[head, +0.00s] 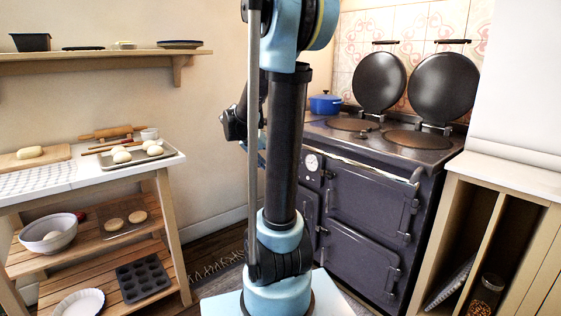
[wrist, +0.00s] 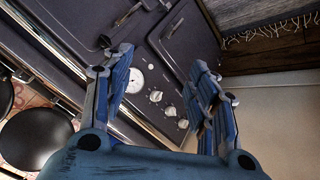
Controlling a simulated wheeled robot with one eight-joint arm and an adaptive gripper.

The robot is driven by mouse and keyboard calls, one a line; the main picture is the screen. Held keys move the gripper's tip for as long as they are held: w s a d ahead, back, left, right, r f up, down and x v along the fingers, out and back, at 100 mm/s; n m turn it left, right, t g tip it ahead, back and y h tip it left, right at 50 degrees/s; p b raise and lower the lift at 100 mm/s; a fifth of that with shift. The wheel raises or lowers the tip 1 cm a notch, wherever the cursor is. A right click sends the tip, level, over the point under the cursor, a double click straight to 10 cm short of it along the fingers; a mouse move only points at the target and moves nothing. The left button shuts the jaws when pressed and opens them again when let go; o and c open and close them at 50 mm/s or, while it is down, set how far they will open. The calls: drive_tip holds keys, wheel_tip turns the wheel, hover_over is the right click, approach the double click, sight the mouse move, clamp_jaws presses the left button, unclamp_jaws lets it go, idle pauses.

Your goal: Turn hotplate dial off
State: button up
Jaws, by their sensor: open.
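The dark range cooker (head: 370,195) stands right of centre in the head view, both round lids raised off its hotplates (head: 418,139). Its front has a round white gauge (head: 312,162), which also shows in the wrist view (wrist: 135,80). Several small pale dials run in a row beside the gauge in the wrist view, among them one dial (wrist: 155,96) and another dial (wrist: 170,111). I cannot tell which is the hotplate dial or read their settings. My gripper (wrist: 162,58) is open and empty, its blue fingers apart with the panel seen between them. In the head view my arm mostly hides it.
A blue pot (head: 325,104) sits at the cooker's back left. A metal rail (head: 375,165) runs along its front edge. A worktable (head: 90,178) with dough and a tray stands left; a wooden cabinet (head: 510,177) stands right. A fringed rug (head: 215,268) lies on the floor.

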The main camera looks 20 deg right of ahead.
drive_tip(key=w+d+m+h, duration=0.2)
drive_tip(key=w+d+h, duration=0.1)
drive_tip(key=w, duration=0.9)
drive_tip(key=w+f+m+t+h, duration=0.2)
drive_tip(key=w+f+m+h, duration=0.1)
drive_tip(key=w+f, duration=0.65)
drive_tip(key=w+f+m+t+h, duration=0.1)
drive_tip(key=w+f+m+h, duration=0.4)
drive_tip(key=w, duration=0.8)
drive_tip(key=w+d+n, duration=0.1)
drive_tip(key=w+d, duration=0.1)
drive_tip(key=d, duration=0.6)
drive_tip(key=w+d+f+n+y, duration=0.1)
drive_tip(key=w+d, duration=0.2)
drive_tip(key=d, duration=0.5)
drive_tip(key=shift+w+d, duration=0.2)
drive_tip(key=shift+w, duration=0.05)
drive_tip(key=c, duration=1.1)
